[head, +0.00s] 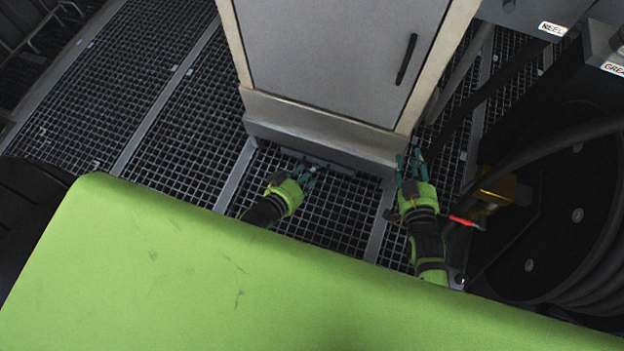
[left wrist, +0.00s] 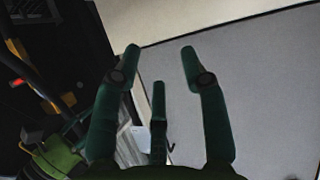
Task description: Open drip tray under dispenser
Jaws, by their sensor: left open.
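The dispenser (head: 335,45) is a pale cabinet with a grey door, standing on the grating. The drip tray (head: 318,142) appears as a low grey front along its foot; I see no clear gap around it. A small bar, perhaps its handle (head: 318,161), shows low at the front. My left gripper (head: 312,170) is open and empty just in front of this low edge. In the left wrist view its teal fingers (left wrist: 160,55) are spread before a grey panel (left wrist: 245,90). My right gripper (head: 410,158) is by the dispenser's right front corner, its fingers apart and apparently empty.
The dispenser's door has a dark vertical handle (head: 406,60). A large black hose reel (head: 570,215) and a yellow-orange part (head: 500,190) stand close to the right of my right arm. Open floor grating (head: 120,95) lies to the left.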

